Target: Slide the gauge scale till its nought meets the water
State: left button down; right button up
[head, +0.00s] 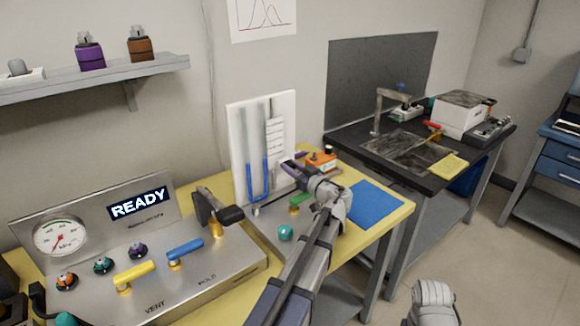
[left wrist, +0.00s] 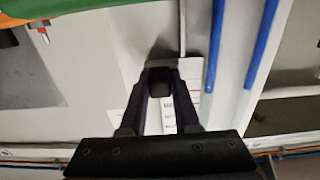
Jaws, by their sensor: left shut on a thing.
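A white board (head: 237,140) on the yellow bench carries a U-shaped tube with blue water (head: 250,178). The white gauge scale (head: 276,138) with dark tick marks stands along the right limb. My left gripper (head: 289,166) reaches the scale's lower right side. In the left wrist view my left gripper (left wrist: 160,88) is shut on a small dark knob (left wrist: 160,80) on the scale (left wrist: 168,118); the blue water columns (left wrist: 216,45) run beside it. The scale's nought cannot be made out. A grey part of my right arm shows at the bottom right, but its gripper does not.
A steel console (head: 195,270) with a dial, a READY display and levers stands at left. A teal knob (head: 286,232) is below my left gripper. A blue mat (head: 374,204) lies to its right. A dark bench (head: 350,138) stands behind.

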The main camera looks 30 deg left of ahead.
pick_arm(q)
jog(key=shift+r, duration=0.1)
jog(key=c, duration=0.6)
grip_release()
jog(key=shift+c, duration=0.2)
jog(key=shift+v, duration=3.9)
